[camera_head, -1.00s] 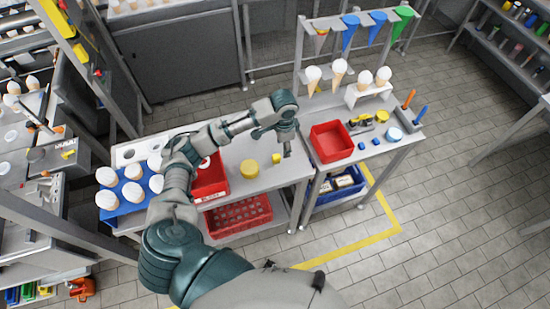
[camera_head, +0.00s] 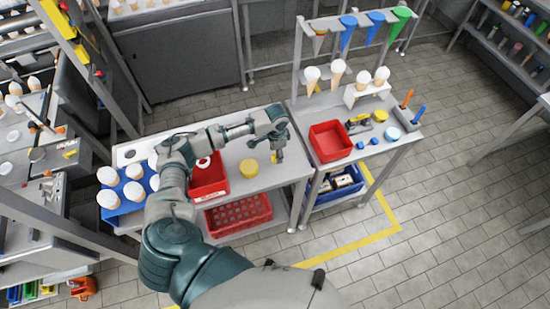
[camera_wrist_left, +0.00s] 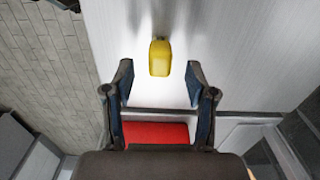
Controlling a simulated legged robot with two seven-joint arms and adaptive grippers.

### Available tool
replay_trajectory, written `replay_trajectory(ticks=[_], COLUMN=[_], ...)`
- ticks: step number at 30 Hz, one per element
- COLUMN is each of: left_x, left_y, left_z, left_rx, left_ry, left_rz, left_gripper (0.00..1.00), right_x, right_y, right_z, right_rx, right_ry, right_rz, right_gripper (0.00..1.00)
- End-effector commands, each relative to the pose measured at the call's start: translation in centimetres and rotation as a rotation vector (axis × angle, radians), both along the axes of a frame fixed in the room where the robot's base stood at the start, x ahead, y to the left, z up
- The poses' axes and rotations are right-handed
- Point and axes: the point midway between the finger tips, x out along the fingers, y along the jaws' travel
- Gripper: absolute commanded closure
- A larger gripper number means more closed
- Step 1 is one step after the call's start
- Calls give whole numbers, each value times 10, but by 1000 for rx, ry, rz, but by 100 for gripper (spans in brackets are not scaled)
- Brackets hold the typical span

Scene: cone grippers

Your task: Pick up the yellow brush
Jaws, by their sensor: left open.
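A small yellow block-like piece, seemingly the yellow brush (camera_wrist_left: 160,57), lies on the grey table in the left wrist view, just beyond my fingertips and between their lines. In the head view the yellow piece (camera_head: 273,158) is partly hidden by my left gripper (camera_head: 279,159), which points down close above the table. My left gripper (camera_wrist_left: 160,82) is open with nothing between its fingers. I cannot make out bristles. My right gripper is not in view.
A red bin (camera_head: 209,185) stands farther left, and another red bin (camera_head: 330,142) stands on the right table beside tools and a yellow-black item (camera_head: 358,120). The table between is mostly clear.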

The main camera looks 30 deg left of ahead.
Motion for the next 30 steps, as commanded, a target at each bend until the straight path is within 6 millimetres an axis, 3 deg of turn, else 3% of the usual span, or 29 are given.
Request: replay_trajectory(ticks=[7, 16, 23, 30], left_x=[-2, -2, -2, -1], left_y=[4, 5, 4, 3], left_z=[-38, -45, -44, -44], left_rx=[-5, -4, -2, -2], left_ry=[2, 0, 0, 0], left_rz=[0, 0, 0, -1], left_gripper=[44, 44, 100, 100], right_x=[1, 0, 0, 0], right_y=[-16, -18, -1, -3], right_z=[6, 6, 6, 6], right_rx=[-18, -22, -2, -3], right_ry=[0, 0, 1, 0], right_rz=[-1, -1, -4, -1], right_gripper=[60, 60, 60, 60])
